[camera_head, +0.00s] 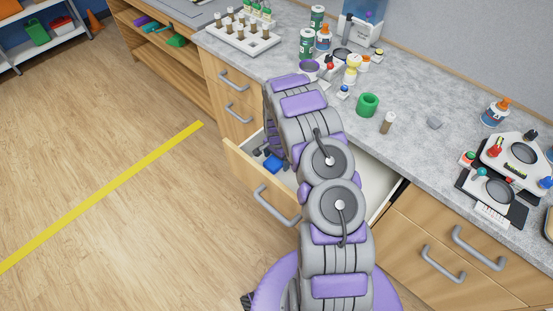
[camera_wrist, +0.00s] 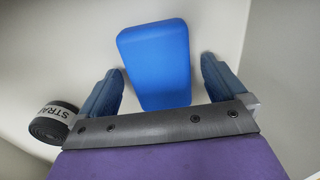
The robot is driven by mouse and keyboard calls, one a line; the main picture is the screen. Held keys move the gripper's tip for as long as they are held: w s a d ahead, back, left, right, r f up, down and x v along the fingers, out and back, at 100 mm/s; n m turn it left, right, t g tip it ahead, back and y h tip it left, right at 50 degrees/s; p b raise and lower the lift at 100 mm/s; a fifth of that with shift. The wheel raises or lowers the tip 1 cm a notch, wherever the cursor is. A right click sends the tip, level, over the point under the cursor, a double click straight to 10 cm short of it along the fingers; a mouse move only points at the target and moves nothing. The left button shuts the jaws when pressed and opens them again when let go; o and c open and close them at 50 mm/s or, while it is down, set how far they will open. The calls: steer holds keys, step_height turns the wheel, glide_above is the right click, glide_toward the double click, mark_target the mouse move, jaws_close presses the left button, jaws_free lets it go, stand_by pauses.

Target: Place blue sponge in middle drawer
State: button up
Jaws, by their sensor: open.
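The blue sponge (camera_head: 273,163) is inside the open drawer in the head view. The drawer has a light wood front (camera_head: 250,183) with a grey handle and a white interior. In the wrist view the sponge (camera_wrist: 155,60) lies between the two fingers of my gripper (camera_wrist: 161,66), with a gap on each side. My gripper is open, and its dark fingers (camera_head: 262,152) reach down into the drawer beside the sponge. Whether the sponge rests fully on the drawer floor is hard to tell. My arm hides part of the drawer.
A black strap roll (camera_wrist: 54,124) lies left of my gripper in the wrist view. The grey counter (camera_head: 400,160) above holds a green tape roll (camera_head: 367,105), bottles and a vial rack (camera_head: 240,40). Closed drawers flank the open one. The floor at left is clear.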

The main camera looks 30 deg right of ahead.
step_height(320, 180, up, 14)
steer(key=f+p, duration=0.1)
steer(key=p, duration=0.2)
step_height(320, 180, up, 16)
steer(key=r+n, duration=0.1)
steer(key=n, duration=0.3)
glide_above(276, 160)
steer(key=s+a, duration=0.6)
steer(key=s, duration=0.3)
steer(key=s+a+r+n, duration=0.3)
steer(key=s+r, duration=0.1)
steer(key=s, duration=0.6)
steer(key=s+a+r+n+g, duration=0.1)
steer(key=s+a+r+n, duration=0.2)
steer(key=s, duration=0.7)
steer(key=s+a+r+n, duration=0.4)
steer(key=s+r, duration=0.1)
steer(key=s, duration=0.5)
steer(key=shift+s+r+g, duration=0.3)
steer(key=shift+s+g, duration=0.1)
